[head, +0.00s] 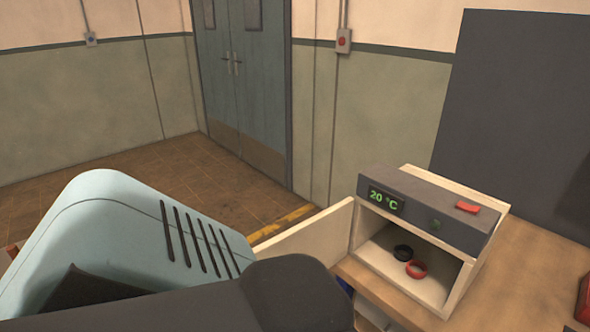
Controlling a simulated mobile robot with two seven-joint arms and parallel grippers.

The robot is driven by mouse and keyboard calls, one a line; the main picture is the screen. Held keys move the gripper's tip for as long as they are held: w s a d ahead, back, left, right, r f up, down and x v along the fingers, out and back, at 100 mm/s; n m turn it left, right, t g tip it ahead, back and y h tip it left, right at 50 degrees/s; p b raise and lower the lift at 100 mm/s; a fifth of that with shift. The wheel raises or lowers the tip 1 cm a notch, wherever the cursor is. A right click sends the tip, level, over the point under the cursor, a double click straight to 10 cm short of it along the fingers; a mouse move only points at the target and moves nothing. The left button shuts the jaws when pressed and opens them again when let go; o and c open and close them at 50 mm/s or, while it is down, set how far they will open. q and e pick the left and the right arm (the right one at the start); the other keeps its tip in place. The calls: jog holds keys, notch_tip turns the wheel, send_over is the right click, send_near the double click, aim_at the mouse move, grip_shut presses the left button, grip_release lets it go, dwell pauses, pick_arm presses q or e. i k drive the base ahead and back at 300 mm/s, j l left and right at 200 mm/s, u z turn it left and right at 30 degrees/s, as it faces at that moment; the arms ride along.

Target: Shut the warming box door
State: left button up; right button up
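The warming box (459,278) stands on a wooden bench at the right of the head view. Its dark top panel shows a green "20 °C" readout (385,198) and a red switch (467,207). Its pale door (305,238) is open, swung out to the left from the box's left edge. A black ring (403,252) and a red ring (416,268) lie inside on the box floor. My own pale blue and black arm parts cover the lower left and hide the door's lower left part. Neither gripper's fingers show.
The wooden bench top (540,270) has free room right of the box. A red object (583,300) sits at the right edge. A large dark panel (520,110) stands behind the bench. Blue double doors (245,90) are in the far wall.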

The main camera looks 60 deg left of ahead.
aim_at(324, 236)
jog(key=k+j, duration=0.1)
jog(key=j, duration=0.35)
jog(key=k+j, duration=0.1)
jog(key=j, duration=0.35)
jog(key=k+j, duration=0.1)
jog(key=j, duration=0.35)
jog(key=k+j, duration=0.1)
jog(key=j, duration=0.8)
jog(key=k+j, duration=0.15)
jog(key=j, duration=0.3)
